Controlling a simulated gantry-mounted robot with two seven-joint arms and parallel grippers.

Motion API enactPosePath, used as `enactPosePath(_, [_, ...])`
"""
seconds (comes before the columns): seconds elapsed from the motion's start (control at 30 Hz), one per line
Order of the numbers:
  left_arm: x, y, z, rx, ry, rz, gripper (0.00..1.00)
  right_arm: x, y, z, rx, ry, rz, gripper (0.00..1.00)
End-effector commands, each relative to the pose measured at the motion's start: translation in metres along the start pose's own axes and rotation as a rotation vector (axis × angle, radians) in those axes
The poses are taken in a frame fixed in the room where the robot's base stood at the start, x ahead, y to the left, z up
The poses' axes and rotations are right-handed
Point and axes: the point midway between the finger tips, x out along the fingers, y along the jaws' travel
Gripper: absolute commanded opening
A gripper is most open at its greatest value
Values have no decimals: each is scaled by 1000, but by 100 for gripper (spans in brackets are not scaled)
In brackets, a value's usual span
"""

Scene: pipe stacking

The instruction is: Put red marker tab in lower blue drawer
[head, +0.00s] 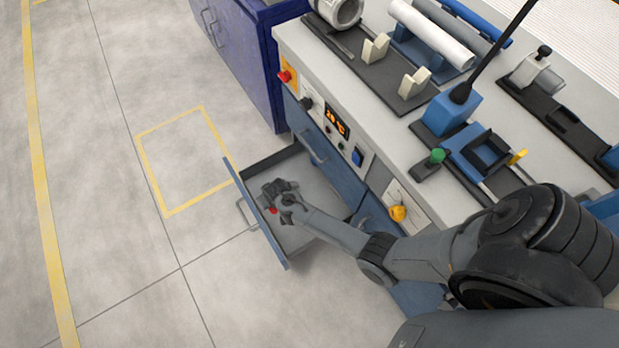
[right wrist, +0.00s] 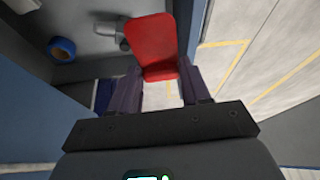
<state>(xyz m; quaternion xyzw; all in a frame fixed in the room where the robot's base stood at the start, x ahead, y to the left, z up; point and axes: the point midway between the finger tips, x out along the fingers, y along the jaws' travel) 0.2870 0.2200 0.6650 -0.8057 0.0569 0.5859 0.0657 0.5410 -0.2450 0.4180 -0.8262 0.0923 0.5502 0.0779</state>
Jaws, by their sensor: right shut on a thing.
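The lower blue drawer (head: 240,190) is pulled open from the workbench, and its grey inside shows in the head view. My right gripper (head: 274,207) is over the open drawer, close to its front panel. It is shut on the red marker tab (head: 273,211), a tiny red spot in the head view. In the right wrist view the red tab (right wrist: 153,42) stands out beyond the two dark fingers of the gripper (right wrist: 158,78). I cannot tell how high the tab is above the drawer floor. My left gripper is not in view.
A shut blue drawer (head: 313,145) is above the open one. The bench top (head: 375,120) carries pipes, holders and a blue clamp fixture (head: 475,150). A dark blue cabinet (head: 240,50) stands behind the drawer. The floor left of the drawer is clear.

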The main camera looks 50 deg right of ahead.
Motion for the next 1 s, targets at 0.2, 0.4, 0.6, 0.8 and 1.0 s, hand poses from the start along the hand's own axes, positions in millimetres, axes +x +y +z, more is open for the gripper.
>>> enactPosePath(0.2, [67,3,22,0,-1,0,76,88,29,72,35,-4,24,18])
enactPosePath(0.4, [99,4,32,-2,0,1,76,131,48,115,57,-1,43,18])
enactPosePath(0.6, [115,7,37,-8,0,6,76,152,59,139,69,1,55,18])
enactPosePath(0.8, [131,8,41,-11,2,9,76,172,63,152,72,1,58,18])
enactPosePath(1.0, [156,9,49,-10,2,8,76,201,64,164,73,1,59,18])
